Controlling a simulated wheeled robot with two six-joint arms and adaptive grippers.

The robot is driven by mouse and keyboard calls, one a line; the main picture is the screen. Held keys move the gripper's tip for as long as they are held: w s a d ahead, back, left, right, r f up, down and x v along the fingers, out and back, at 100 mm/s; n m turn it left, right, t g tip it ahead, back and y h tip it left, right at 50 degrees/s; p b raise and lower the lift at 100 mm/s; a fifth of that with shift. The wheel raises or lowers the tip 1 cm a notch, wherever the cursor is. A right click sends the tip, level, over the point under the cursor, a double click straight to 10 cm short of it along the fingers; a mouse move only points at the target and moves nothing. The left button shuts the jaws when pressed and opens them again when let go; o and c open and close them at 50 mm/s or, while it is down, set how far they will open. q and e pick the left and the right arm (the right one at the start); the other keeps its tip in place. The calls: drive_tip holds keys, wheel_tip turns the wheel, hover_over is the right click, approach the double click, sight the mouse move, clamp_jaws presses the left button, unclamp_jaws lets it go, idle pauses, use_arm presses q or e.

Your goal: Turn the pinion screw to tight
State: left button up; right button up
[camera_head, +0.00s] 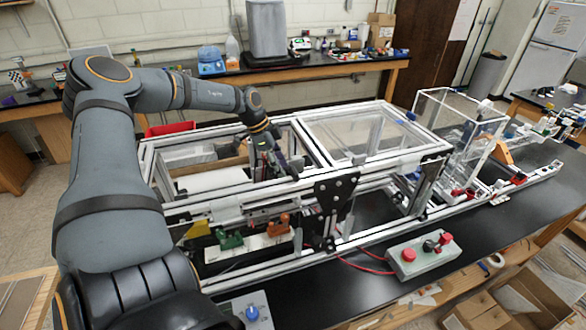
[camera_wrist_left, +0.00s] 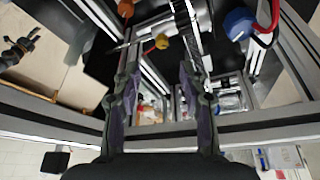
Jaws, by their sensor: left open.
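My left gripper (camera_head: 275,168) reaches over the top of the aluminium extrusion frame (camera_head: 380,163) from the left. In the left wrist view the two fingers of this gripper (camera_wrist_left: 158,68) stand wide apart with nothing between them. Beyond the fingertips are a yellow knob (camera_wrist_left: 162,41) on a thin rod and an orange knob (camera_wrist_left: 125,8) near the top edge. I cannot tell which part is the pinion screw. In the head view, green clamp-like parts (camera_head: 230,240) and an orange one (camera_head: 277,226) sit low inside the frame. My right gripper is not in view.
A control box (camera_head: 420,262) with red buttons stands on the black table before the frame, red cables beside it. A box with a blue knob (camera_head: 252,313) is at the bottom. Frame bars surround the gripper closely. A clear box (camera_head: 445,120) stands at right.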

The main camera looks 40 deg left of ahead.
use_arm(q)
drive_tip(key=x, duration=0.3)
drive_tip(key=b+x, duration=0.1)
drive_tip(key=x, duration=0.5)
drive_tip(key=shift+w+a+f, duration=0.1)
drive_tip(key=shift+w+f, duration=0.25)
drive_tip(key=shift+w, duration=0.05)
drive_tip(key=shift+f, duration=0.1)
drive_tip(key=shift+s, duration=0.15)
drive_tip(key=shift+c, duration=1)
drive_tip(key=c, duration=0.7)
drive_tip(key=shift+b, duration=0.3)
clamp_jaws()
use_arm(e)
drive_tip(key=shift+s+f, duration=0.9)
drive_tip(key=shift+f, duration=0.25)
